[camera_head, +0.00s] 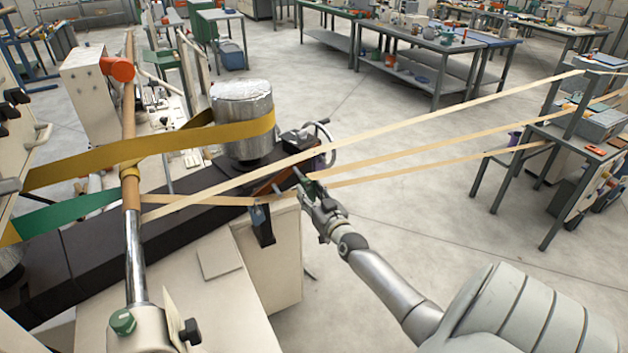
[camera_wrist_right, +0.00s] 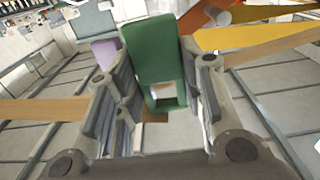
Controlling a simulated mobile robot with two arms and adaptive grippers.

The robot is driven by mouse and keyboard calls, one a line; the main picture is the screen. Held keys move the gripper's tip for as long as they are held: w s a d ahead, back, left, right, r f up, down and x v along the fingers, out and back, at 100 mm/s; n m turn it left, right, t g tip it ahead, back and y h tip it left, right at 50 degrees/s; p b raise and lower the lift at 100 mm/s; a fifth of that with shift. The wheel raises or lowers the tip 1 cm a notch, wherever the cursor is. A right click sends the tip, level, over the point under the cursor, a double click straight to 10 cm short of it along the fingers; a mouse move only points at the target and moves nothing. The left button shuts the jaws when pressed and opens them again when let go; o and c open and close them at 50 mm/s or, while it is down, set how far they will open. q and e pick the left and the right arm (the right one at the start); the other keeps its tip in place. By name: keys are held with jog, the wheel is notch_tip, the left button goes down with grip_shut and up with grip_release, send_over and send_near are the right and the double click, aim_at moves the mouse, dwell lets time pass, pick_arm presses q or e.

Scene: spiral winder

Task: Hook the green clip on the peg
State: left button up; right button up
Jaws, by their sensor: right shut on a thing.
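My right gripper (camera_head: 322,206) is shut on the green clip (camera_head: 311,187), near the middle of the head view. In the right wrist view the clip (camera_wrist_right: 152,52) stands between the two fingers as a flat green plate with a square opening at its lower end. A small dark peg (camera_head: 298,172) seems to stick up by the brown plate (camera_head: 272,184), just left of the clip. They look close, but I cannot tell whether they touch. My left gripper is not in view.
Long tan strips (camera_head: 420,128) run from the machine to the right bench. A yellow band (camera_head: 150,146) wraps a silver drum (camera_head: 242,110). A handwheel (camera_head: 321,143) stands behind the clip. The floor (camera_head: 430,210) right of my arm is clear.

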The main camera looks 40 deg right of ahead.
jog(key=shift+w+d+f+b, duration=0.1)
jog(key=shift+w+d+b, duration=0.15)
jog(key=shift+w, duration=0.25)
jog(key=shift+b+x, duration=1.1)
jog(key=shift+x, duration=0.4)
pick_arm(q)
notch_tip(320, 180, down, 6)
jog(key=b, duration=0.3)
pick_arm(e)
jog(key=shift+w+d+f, duration=0.15)
jog(key=shift+w+d, duration=0.05)
jog(key=shift+w, duration=0.4)
jog(key=shift+w+d+f, duration=0.15)
jog(key=shift+w+f, duration=0.05)
jog(key=shift+w, duration=0.4)
jog(key=shift+w+d+f, duration=0.15)
jog(key=shift+w+d, duration=0.05)
jog(key=shift+w, duration=0.35)
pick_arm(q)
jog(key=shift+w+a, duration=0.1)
pick_arm(e)
jog(key=o, duration=1.1)
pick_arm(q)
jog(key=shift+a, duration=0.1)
